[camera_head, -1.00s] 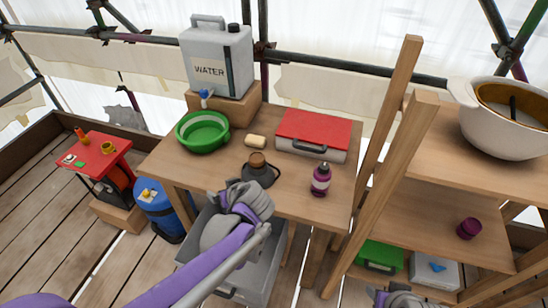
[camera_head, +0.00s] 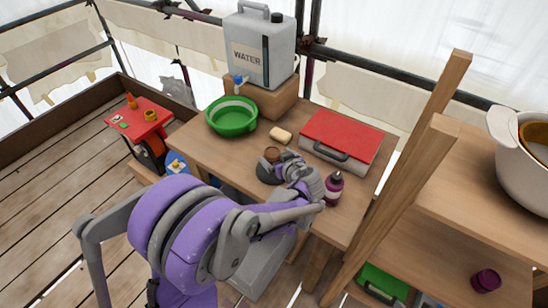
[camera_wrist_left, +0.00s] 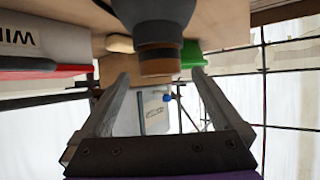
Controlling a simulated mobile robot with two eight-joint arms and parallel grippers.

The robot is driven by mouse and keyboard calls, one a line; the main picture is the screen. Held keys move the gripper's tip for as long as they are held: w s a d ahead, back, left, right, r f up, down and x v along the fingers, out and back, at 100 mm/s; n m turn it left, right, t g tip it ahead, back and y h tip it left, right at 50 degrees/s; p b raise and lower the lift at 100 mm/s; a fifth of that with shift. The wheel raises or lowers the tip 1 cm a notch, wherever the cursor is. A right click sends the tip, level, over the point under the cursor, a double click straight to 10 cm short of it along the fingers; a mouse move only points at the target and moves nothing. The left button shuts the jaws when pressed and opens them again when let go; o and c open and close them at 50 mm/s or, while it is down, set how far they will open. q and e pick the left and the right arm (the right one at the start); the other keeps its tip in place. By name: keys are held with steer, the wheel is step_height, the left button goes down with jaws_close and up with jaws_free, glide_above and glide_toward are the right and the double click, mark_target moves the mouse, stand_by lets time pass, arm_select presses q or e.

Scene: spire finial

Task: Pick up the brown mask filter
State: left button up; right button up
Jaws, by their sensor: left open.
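The brown mask filter (camera_head: 272,154) sits on top of the dark grey mask (camera_head: 266,174) on the wooden table. In the left wrist view, which appears upside down, the filter (camera_wrist_left: 159,58) is a short brown cylinder on the mask body (camera_wrist_left: 153,12). My left gripper (camera_head: 284,160) is beside the filter, at the mask's right. In the wrist view its two fingers (camera_wrist_left: 160,76) are spread, with the filter lined up between their tips; I cannot tell how far it is inside them. Nothing is held. My right gripper is not in view.
On the table (camera_head: 205,155) are a green basin (camera_head: 231,128), a yellowish sponge (camera_head: 281,136), a red-lidded case (camera_head: 342,136) and a purple bottle (camera_head: 333,188). A water canister (camera_head: 262,50) stands on a wooden block behind. Upright wooden posts (camera_head: 400,200) rise at the right.

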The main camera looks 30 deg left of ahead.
mark_target(269, 150)
arm_select(q)
steer(key=x, duration=0.7)
steer(key=shift+r, duration=0.1)
steer(key=shift+c, duration=1)
steer(key=c, duration=1.2)
